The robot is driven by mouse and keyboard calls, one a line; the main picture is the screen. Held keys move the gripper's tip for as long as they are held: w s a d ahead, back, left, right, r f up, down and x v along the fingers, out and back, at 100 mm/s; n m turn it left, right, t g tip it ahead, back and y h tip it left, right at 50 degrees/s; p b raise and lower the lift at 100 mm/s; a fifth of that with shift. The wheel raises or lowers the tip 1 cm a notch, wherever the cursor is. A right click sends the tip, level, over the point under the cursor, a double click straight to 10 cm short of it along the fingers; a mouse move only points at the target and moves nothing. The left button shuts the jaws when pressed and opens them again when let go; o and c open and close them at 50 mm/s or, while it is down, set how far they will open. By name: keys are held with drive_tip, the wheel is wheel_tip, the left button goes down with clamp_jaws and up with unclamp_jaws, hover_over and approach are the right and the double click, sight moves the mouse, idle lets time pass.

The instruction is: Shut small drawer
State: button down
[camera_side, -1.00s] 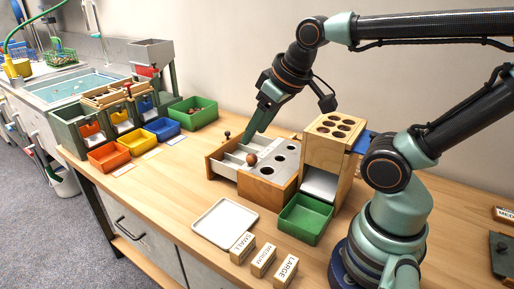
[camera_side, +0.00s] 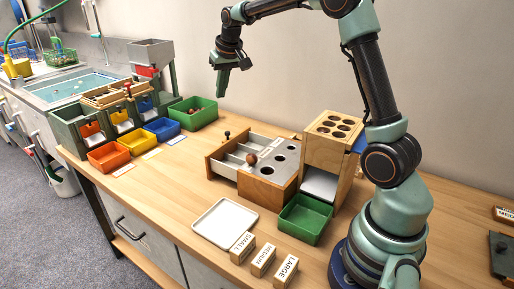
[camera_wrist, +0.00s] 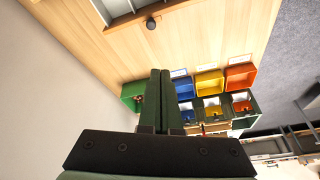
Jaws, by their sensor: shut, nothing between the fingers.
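A wooden box with a grey top and round holes (camera_side: 268,172) stands on the bench. Its small drawer (camera_side: 214,170) sticks out to the left, showing pale compartments. A dark knob (camera_side: 227,134) stands at the drawer's far left side; it also shows in the wrist view (camera_wrist: 151,23). A brown chestnut (camera_side: 251,159) is at the drawer's inner end, by the box edge. My gripper (camera_side: 219,95) is shut and empty, high above the bench, behind and above the drawer, touching nothing. In the wrist view its fingers (camera_wrist: 160,72) lie together.
A wooden block stand with holes (camera_side: 334,125) and a green tray (camera_side: 305,220) stand right of the box. A white tray (camera_side: 225,222) and labelled blocks (camera_side: 263,260) lie in front. Coloured bins (camera_side: 110,157) and a green bin (camera_side: 194,113) stand left. Bench between bins and drawer is clear.

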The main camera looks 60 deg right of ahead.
drive_tip(key=s+d+f+x, duration=0.1)
drive_tip(key=s+x, duration=0.1)
drive_tip(key=x, duration=1)
drive_tip(key=shift+s+m, duration=0.3)
drive_tip(key=shift+d+f, duration=0.1)
idle(0.3)
drive_tip(key=s, duration=1.2)
drive_tip(key=shift+w, duration=0.1)
